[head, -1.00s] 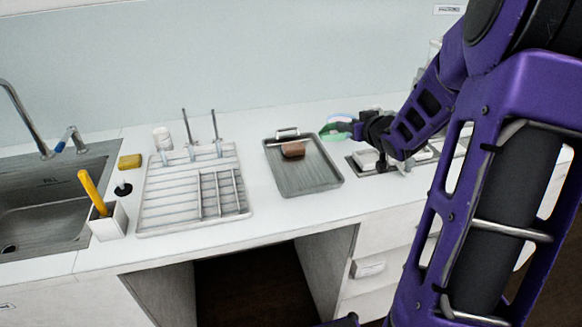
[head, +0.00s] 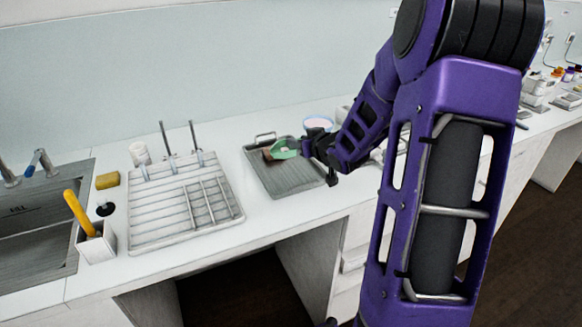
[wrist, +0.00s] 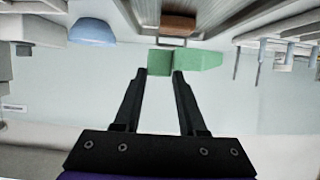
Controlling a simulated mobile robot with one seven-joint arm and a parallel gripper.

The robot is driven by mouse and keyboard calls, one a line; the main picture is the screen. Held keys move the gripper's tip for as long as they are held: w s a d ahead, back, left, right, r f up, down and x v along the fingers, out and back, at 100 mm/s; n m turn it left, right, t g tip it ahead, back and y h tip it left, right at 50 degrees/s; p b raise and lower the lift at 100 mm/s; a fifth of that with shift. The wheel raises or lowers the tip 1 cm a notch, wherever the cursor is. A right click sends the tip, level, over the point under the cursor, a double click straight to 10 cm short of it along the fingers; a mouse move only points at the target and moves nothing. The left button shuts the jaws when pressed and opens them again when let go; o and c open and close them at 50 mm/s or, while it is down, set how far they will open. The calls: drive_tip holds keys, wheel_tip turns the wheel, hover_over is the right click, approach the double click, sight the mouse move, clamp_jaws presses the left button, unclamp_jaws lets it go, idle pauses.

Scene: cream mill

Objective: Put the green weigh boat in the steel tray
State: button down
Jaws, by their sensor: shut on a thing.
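The green weigh boat (head: 285,147) is held in my gripper (head: 304,147), over the back right part of the steel tray (head: 290,182). In the wrist view, the green weigh boat (wrist: 198,61) sits between the tips of my gripper (wrist: 163,74), which is shut on it. A brown block (head: 268,154) lies in the tray near its back edge, partly hidden behind the boat; it also shows in the wrist view (wrist: 178,22). The boat appears raised above the tray; its exact height is hard to tell.
A pale blue round dish (head: 318,123) stands behind the tray to the right. A white drying rack (head: 180,205) is left of the tray, with a yellow sponge (head: 107,180), a white holder with a yellow handle (head: 97,245) and a sink (head: 35,230) further left.

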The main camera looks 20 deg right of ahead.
drive_tip(key=shift+f+b, duration=0.55)
drive_tip(key=shift+f, duration=2.9)
drive_tip(key=shift+f, duration=0.1)
drive_tip(key=shift+c, duration=2.3)
unclamp_jaws()
drive_tip(key=p+v, duration=0.1)
drive_tip(key=v, duration=1.1)
drive_tip(key=shift+p, duration=0.3)
drive_tip(key=shift+w+r, duration=0.1)
drive_tip(key=shift+r, duration=0.1)
